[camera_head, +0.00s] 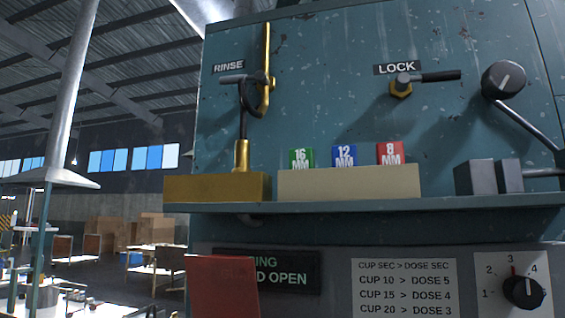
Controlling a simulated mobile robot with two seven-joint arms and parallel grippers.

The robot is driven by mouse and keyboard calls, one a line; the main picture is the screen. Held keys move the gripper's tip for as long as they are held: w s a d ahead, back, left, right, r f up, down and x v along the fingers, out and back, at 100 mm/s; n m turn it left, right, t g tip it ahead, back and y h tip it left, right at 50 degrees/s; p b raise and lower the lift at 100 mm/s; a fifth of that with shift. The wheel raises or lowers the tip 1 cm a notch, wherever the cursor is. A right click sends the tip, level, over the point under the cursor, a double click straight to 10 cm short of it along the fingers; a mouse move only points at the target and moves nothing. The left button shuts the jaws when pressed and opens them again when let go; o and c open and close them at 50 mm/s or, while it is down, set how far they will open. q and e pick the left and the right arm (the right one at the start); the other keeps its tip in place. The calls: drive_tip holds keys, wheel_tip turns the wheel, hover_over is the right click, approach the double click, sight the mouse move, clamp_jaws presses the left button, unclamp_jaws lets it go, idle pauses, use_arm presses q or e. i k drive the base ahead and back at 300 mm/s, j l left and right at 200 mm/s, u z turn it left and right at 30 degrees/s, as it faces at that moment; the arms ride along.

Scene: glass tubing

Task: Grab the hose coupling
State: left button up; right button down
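A brass fitting (241,156) stands upright on a brass block (217,187) at the left end of the machine's shelf. It looks like the hose coupling, though I cannot be sure. A thin dark hose or rod (243,118) rises from its top to the valve under the RINSE label (228,67). A tall brass hook or tube (266,65) passes beside that valve. Neither of my grippers shows in the head view, and nothing is seen touching the fitting.
Green (300,158), blue (344,156) and red (390,153) size tags stand at a cream block (348,183). Grey blocks (482,178) sit further right on the shelf (380,206). A LOCK lever (440,76) and a black knob (503,79) project above. A red panel (222,287) stands low in front.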

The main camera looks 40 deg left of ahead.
sight(242, 147)
drive_tip(key=l+u, duration=0.2)
drive_tip(key=u, duration=0.2)
drive_tip(key=i+l+u, duration=0.1)
drive_tip(key=l+u, duration=0.15)
drive_tip(key=u, duration=0.15)
drive_tip(key=l+u, duration=0.2)
drive_tip(key=u, duration=0.2)
